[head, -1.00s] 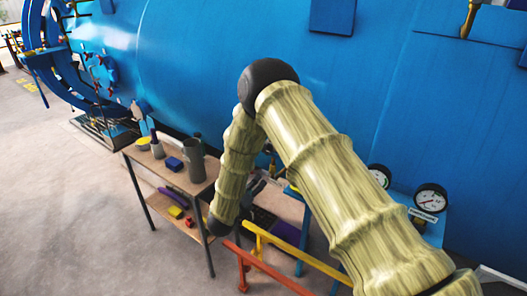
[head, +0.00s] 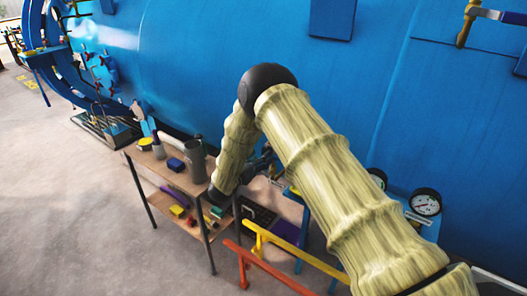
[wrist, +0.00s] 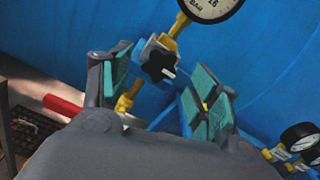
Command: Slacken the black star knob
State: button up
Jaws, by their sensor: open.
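The black star knob (wrist: 158,66) shows in the wrist view, with a white mark on its face. It sits on a blue valve body on yellow pipework, below a round white-faced gauge (wrist: 212,5). My gripper (wrist: 161,88) is open, its green-padded fingers spread to the left and right of the knob in the picture. The knob appears between the fingers and a little beyond them; I see no contact. In the head view my arm hides the knob, and only a small dark part of my gripper shows beside the wrist.
The big blue autoclave (head: 230,60) stands behind the knob. A table (head: 133,158) with cans and small blocks is at left in the head view. Yellow (head: 300,258) and red (head: 262,268) handles and another gauge (head: 425,202) are near my arm. Open floor lies at left.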

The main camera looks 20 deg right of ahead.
jog(key=shift+p+x, duration=0.5)
jog(key=shift+x, duration=1.1)
jog(key=shift+c, duration=0.3)
jog(key=shift+f, duration=0.1)
jog(key=c, duration=0.9)
